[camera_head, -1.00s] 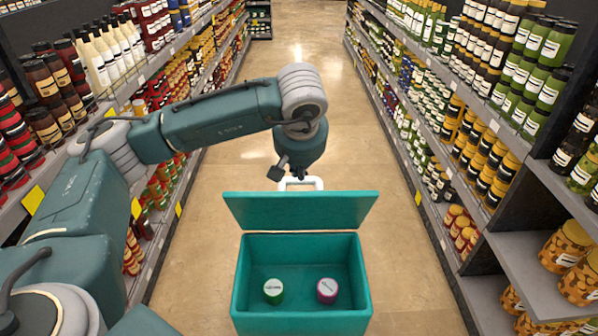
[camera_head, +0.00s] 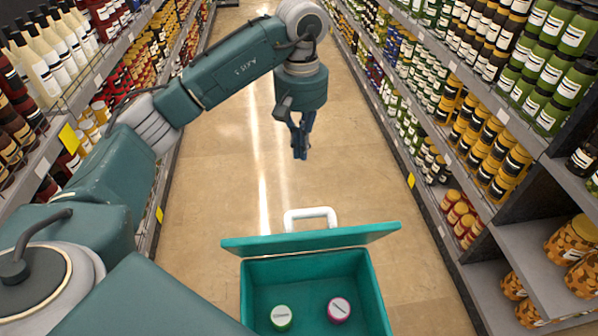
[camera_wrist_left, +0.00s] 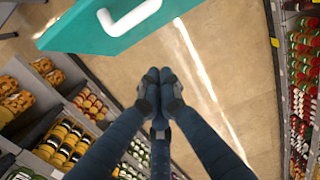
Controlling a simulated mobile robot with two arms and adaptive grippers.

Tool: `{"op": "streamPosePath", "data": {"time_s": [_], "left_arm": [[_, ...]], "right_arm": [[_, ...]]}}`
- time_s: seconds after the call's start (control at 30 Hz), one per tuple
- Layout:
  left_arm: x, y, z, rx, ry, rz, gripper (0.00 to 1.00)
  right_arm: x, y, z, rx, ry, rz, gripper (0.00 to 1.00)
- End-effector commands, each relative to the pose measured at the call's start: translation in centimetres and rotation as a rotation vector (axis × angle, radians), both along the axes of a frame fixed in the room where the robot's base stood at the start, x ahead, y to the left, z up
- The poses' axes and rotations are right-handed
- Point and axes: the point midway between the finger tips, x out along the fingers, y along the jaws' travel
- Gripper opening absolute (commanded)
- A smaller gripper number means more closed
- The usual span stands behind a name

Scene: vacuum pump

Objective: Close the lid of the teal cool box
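The teal cool box (camera_head: 378,300) stands on the floor at the bottom centre of the head view, open at the top. Its lid (camera_head: 312,241) is raised along the far side, with a white handle (camera_head: 311,214) showing beyond its upper edge. Inside are a green-sided jar (camera_head: 281,317) and a pink-sided jar (camera_head: 339,310), both with white tops. My left gripper (camera_head: 301,156) is beyond the lid and handle, apart from them, pointing down. In the left wrist view its fingertips (camera_wrist_left: 160,75) are together with nothing between them. The lid (camera_wrist_left: 85,33) and handle (camera_wrist_left: 132,17) also show there. My right gripper is not in view.
Stocked shelves line the aisle on the left (camera_head: 150,55) and right (camera_head: 545,165). The floor (camera_head: 235,190) between them is clear beyond the box. My left arm crosses the left side of the head view.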

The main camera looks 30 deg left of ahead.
Motion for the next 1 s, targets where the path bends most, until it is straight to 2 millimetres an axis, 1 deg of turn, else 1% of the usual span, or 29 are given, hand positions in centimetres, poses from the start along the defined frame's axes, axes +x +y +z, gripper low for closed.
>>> {"op": "streamPosePath", "data": {"time_s": [0.03,0.13,0.27,0.43,0.6,0.67,0.7,0.8,1.0], "left_arm": [[-0.1,-0.1,0.1,-0.007,0.007,-0.001,0.00],[-0.2,-0.2,-0.3,-0.011,0.014,-0.001,0.00],[-0.3,-0.2,-1.8,-0.011,0.016,-0.001,0.00],[-0.5,-0.3,-5.2,-0.010,0.018,0.000,0.00],[-0.6,-0.4,-8.8,-0.010,0.016,0.000,0.00],[-0.6,-0.5,-10.0,-0.010,0.016,0.000,0.00],[-1.1,-0.9,-9.9,-0.011,0.013,-0.005,0.00],[-2.3,-1.9,-10.1,-0.011,0.012,-0.005,0.00],[-3.4,-2.8,-10.6,-0.010,0.010,-0.001,0.00]], "right_arm": [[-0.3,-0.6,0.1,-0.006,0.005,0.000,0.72],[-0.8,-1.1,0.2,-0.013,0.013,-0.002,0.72],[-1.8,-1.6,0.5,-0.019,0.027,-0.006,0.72],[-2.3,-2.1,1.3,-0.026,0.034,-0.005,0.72],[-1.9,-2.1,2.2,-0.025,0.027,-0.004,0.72],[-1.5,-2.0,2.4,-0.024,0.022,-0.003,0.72],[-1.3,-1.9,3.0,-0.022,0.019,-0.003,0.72],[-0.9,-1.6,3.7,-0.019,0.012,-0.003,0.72],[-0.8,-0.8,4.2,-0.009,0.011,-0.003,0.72]]}}
